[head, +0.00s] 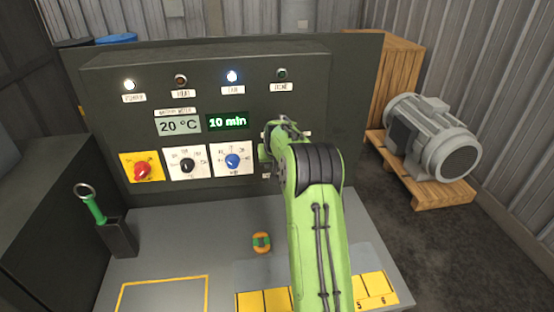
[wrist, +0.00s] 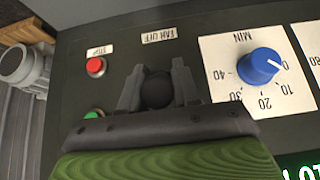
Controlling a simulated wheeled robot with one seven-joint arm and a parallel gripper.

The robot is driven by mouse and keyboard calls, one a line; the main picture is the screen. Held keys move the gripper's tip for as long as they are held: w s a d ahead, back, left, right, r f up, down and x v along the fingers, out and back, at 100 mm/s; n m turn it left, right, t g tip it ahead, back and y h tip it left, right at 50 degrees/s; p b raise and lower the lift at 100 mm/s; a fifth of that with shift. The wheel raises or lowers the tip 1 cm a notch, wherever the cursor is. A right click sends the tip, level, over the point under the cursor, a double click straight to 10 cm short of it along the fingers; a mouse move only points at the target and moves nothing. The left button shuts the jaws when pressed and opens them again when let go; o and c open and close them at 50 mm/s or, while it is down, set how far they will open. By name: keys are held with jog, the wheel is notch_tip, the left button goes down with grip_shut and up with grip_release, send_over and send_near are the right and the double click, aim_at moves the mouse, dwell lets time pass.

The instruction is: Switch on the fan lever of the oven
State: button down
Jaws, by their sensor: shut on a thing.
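The fan lever's round black knob (wrist: 158,93) shows in the wrist view beside the "FAN OFF" label (wrist: 158,38). My gripper (wrist: 157,74) is shut on this knob, with one finger on each side. The lever's shaft is hidden behind the knob. In the head view my green arm covers the lever and the gripper. The oven panel (head: 105,105) stands upright at the back. Its fan lamp (head: 232,77) glows bluish white, and the power lamp (head: 129,85) is lit white. The heat lamp (head: 181,80) looks dark.
A red stop button (wrist: 96,66) and a green button (wrist: 94,114) sit beside the knob, and a blue timer dial (wrist: 260,66) on its other side. Displays read 20 °C and 10 min. A green-handled tool (head: 96,208) stands in a holder. An orange-green part (head: 261,242) lies on the bench.

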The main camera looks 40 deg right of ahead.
jog(key=shift+r, duration=0.2)
jog(key=c, duration=0.9)
grip_release()
jog(key=shift+f, duration=0.1)
jog(key=b+v, duration=0.2)
jog(key=v, duration=1.3)
jog(key=shift+r+b, duration=0.3)
jog(key=shift+s+a+f, duration=0.1)
jog(key=shift+s+a, duration=0.05)
